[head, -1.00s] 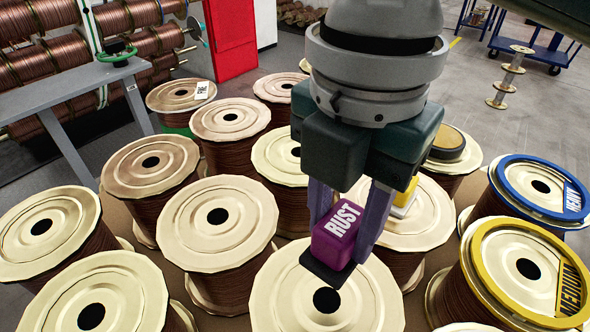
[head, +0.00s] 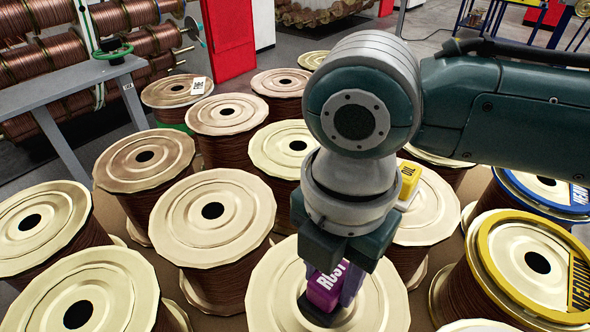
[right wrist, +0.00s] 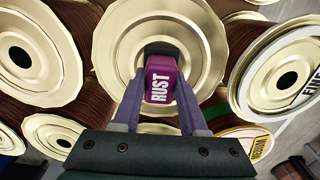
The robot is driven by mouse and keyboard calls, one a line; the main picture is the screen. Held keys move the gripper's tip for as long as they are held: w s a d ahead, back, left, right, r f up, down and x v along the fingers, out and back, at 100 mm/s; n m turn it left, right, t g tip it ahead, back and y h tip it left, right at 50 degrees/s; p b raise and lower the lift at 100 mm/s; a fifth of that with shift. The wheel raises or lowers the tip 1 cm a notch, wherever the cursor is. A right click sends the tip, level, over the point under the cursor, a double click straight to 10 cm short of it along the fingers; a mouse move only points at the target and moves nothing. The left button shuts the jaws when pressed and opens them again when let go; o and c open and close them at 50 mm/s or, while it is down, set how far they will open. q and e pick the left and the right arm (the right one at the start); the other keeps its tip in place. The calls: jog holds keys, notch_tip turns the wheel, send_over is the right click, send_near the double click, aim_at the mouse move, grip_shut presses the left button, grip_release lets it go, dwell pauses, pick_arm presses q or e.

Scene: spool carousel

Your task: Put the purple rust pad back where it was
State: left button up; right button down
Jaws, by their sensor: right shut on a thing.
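The purple rust pad (head: 324,287) is a block with white RUST lettering and a dark base. It also shows in the right wrist view (right wrist: 160,80). My right gripper (head: 337,285) is shut on it, with a finger on each side in the right wrist view (right wrist: 158,92). The pad is over the top of the front middle spool (head: 270,310), near its centre hole. I cannot tell whether its base touches the spool. My left gripper is not in view.
A yellow OIL block (head: 410,178) is on the spool behind my right gripper. Spools with a yellow MEDIUM ring (head: 487,250) and a blue HEAVY ring (head: 510,195) stand at the right. Several plain spools (head: 212,210) stand close together at the left.

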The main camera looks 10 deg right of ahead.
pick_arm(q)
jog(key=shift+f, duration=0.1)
pick_arm(e)
jog(key=shift+f, duration=0.2)
jog(key=shift+c, duration=2.2)
grip_release()
jog(key=shift+r, duration=0.1)
